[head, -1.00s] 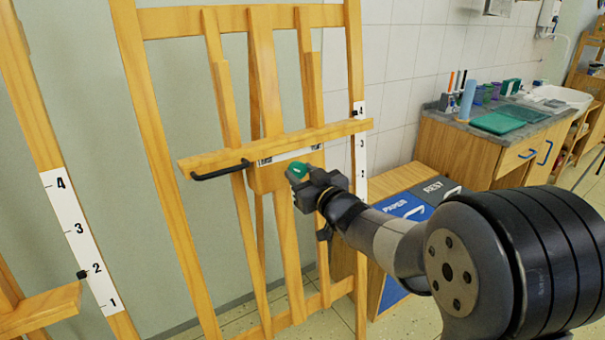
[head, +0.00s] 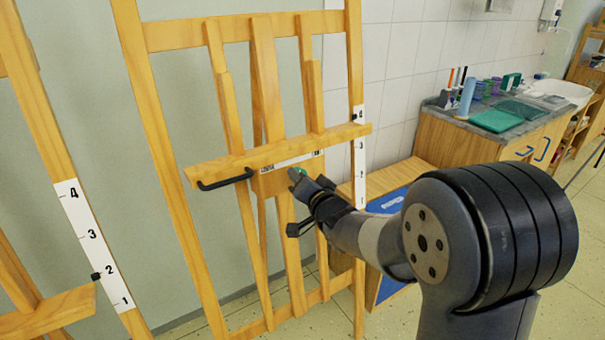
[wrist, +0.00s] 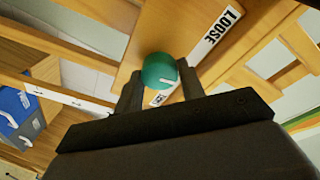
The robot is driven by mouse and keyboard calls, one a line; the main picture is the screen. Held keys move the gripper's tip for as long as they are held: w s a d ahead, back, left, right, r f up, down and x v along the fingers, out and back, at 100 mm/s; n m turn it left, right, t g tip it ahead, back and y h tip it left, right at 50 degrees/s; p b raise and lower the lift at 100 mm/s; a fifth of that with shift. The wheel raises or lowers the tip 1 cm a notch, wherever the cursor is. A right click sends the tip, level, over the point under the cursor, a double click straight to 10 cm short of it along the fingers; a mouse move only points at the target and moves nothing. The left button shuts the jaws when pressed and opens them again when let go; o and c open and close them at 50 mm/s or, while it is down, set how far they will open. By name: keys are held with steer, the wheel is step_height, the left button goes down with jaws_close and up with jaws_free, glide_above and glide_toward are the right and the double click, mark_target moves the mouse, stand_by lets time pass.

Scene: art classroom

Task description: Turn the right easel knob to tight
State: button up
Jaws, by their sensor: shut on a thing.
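The green easel knob (wrist: 159,70) sits between my gripper's two fingers in the wrist view, with a white mark on its face pointing towards the lower right. Only a sliver of the knob (head: 303,171) shows in the head view, below the easel's ledge. My gripper (wrist: 158,88) is shut on the knob; it also shows in the head view (head: 300,180). A white label strip (wrist: 222,30) reads LOOSE at its upper end in the wrist view. Its other end is partly hidden behind the knob and finger. The wooden easel (head: 150,130) stands upright.
A black handle (head: 225,180) sticks out of the ledge's left part. Another easel with a numbered scale (head: 92,245) stands at the left. A cabinet with a blue front (head: 392,285) stands right of the easel, behind my arm. A counter (head: 470,120) with supplies is further right.

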steer(key=shift+r+m+g+h+p, duration=0.15)
steer(key=shift+m+g+p, duration=0.3)
steer(key=shift+m+p, duration=2.55)
steer(key=shift+r+m+g+h+p, duration=0.15)
steer(key=shift+m+g+p, duration=0.3)
steer(key=shift+m+p, duration=2.5)
steer(key=shift+m, duration=0.45)
steer(key=o, duration=1)
steer(key=shift+f, duration=0.1)
steer(key=b+v, duration=0.1)
steer(key=v, duration=0.9)
steer(key=shift+s+d+r, duration=0.25)
steer(key=shift+w+f, duration=0.1)
